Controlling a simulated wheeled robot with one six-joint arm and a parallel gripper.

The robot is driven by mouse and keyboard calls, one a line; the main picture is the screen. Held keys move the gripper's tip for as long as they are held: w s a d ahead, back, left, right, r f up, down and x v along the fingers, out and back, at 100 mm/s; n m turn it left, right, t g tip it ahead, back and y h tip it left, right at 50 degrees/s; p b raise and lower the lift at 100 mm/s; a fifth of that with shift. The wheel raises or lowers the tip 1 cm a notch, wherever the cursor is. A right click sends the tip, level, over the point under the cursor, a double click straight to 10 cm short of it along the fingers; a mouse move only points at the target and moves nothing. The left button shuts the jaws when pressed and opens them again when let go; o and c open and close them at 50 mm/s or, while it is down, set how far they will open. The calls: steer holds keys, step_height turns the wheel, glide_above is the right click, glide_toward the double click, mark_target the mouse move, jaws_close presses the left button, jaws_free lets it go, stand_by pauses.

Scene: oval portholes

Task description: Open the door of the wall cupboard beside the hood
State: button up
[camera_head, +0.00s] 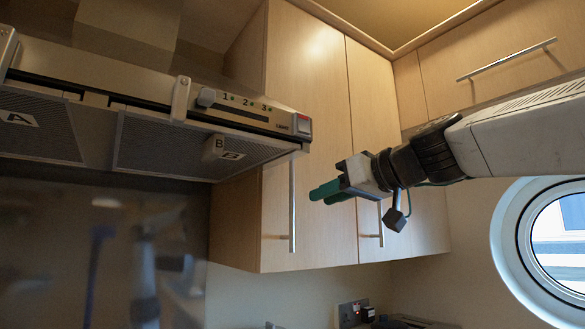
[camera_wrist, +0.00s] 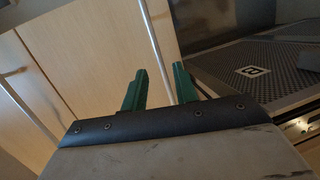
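The pale wood wall cupboard (camera_head: 310,110) stands to the right of the hood in the head view. Its door nearest the hood has a long vertical bar handle (camera_head: 292,205). My gripper (camera_head: 320,194) has green fingers that point left toward this handle; in the head view they appear to its right, not touching it. In the wrist view my gripper (camera_wrist: 159,68) is open, its fingers apart. The handle (camera_wrist: 155,45) runs through the gap between them in that picture, seemingly beyond the fingertips. Both cupboard doors look shut.
The hood (camera_head: 150,120) also shows at the right of the wrist view (camera_wrist: 265,75). The cupboard's second door has its own bar handle (camera_head: 381,225), beneath my arm. A higher cupboard (camera_head: 500,60) and an oval porthole (camera_head: 560,240) are at the right.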

steer(key=t+y, duration=0.2)
glide_toward(292, 163)
steer(key=x, duration=0.3)
steer(key=shift+n, duration=0.4)
steer(key=x, duration=0.7)
steer(key=shift+w+r, duration=0.1)
steer(key=shift+w, duration=0.25)
jaws_close()
